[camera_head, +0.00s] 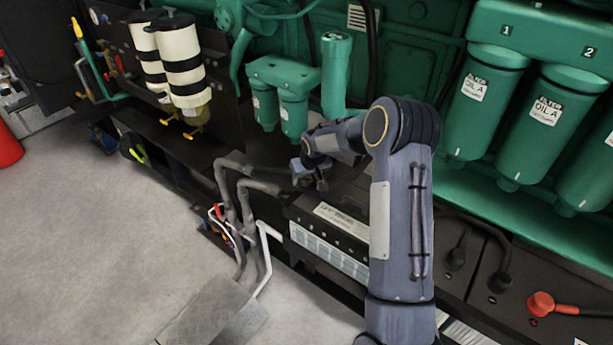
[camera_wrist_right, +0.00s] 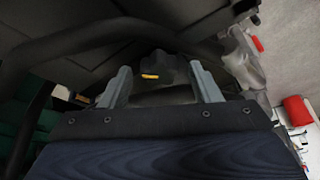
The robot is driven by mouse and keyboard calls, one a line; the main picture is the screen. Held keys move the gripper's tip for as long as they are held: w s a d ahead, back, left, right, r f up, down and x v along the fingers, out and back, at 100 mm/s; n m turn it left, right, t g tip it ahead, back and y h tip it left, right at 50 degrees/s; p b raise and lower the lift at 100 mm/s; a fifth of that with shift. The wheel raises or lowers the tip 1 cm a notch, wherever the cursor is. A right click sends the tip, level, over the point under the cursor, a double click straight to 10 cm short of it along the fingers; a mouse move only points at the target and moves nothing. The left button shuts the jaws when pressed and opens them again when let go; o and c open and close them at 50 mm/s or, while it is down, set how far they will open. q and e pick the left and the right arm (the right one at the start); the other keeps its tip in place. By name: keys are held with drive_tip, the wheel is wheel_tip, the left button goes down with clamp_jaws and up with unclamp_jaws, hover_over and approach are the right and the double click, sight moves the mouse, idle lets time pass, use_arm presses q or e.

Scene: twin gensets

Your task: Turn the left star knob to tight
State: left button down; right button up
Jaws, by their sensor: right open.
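A dark star knob (camera_wrist_right: 163,66) with a small yellow mark shows in the right wrist view, just beyond and between the fingertips. My right gripper (camera_wrist_right: 162,84) is open, with one grey finger on each side of the view and the knob between their tips. I cannot tell whether either finger touches it. In the head view, my right gripper (camera_head: 314,179) is small and dark, at the left end of the black battery box (camera_head: 335,222). The knob cannot be made out there. My left gripper is not in view.
Green oil filters (camera_head: 482,105) hang at the right, and a red battery terminal cap (camera_head: 541,304) sits low right. The grey floor (camera_head: 90,240) is clear at the left.

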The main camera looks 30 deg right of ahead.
drive_tip(key=c, duration=1)
